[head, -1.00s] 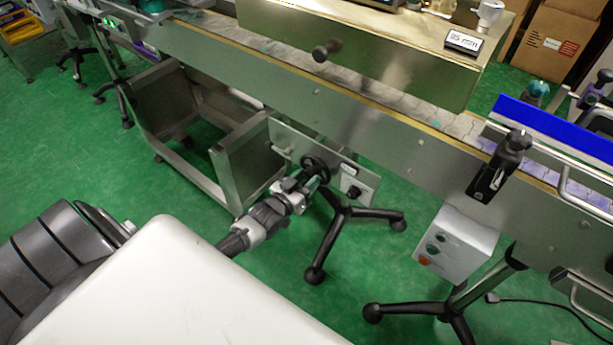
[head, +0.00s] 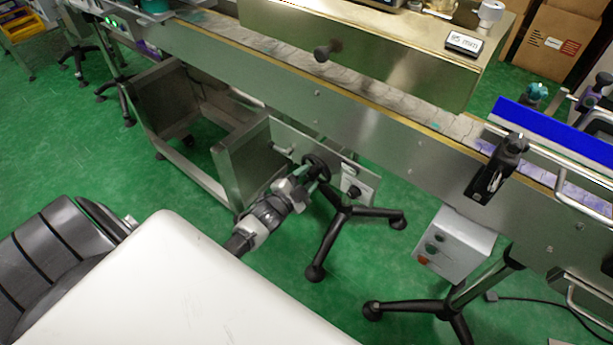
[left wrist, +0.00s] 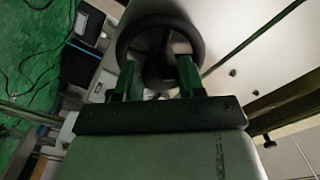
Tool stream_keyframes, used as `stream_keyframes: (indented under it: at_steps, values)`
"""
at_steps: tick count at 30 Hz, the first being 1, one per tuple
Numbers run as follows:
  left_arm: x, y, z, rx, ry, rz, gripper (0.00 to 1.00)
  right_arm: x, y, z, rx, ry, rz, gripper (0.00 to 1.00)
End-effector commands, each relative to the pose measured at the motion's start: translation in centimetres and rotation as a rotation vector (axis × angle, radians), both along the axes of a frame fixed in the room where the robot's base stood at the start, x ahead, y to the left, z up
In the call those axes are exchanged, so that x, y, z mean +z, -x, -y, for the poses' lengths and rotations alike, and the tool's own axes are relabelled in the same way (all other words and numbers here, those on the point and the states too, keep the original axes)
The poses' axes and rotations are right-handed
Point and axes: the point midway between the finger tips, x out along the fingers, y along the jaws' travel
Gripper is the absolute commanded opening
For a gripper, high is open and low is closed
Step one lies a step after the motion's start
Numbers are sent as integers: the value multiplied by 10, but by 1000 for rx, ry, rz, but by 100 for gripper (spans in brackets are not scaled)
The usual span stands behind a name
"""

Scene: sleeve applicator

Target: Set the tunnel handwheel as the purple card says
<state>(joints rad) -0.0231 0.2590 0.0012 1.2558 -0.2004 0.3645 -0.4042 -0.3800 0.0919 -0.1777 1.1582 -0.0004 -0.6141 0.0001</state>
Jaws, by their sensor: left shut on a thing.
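The black handwheel (head: 318,160) sits on a steel panel below the conveyor, in the middle of the head view. It fills the top of the left wrist view as a dark ring (left wrist: 122,42). My left gripper (head: 312,174) reaches it from the lower left and is shut on it. In the left wrist view its green fingers (left wrist: 159,78) lie on either side of the wheel's middle. A small readout (head: 466,43) on top of the steel tunnel housing (head: 400,55) shows a value in mm; its digits are hard to read. I cannot make out a purple card. My right gripper does not show.
A black-footed stand (head: 335,235) is just below. A grey control box (head: 452,243) hangs at the right. A steel frame (head: 240,165) stands left. Green floor is open at the left.

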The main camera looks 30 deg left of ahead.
Motion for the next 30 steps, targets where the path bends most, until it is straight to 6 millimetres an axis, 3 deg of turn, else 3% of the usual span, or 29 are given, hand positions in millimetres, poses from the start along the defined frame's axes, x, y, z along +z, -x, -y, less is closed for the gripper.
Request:
stream_keyframes:
  at_steps: [8, 17, 30]
  values:
    - [-2, 1, 0, 0, -262, 17, 16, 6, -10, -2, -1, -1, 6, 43]
    - [-2, 1, 0, -1, -547, 39, 16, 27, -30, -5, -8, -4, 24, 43]
    - [-1, 1, 0, -1, -964, 73, 16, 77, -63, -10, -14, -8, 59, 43]
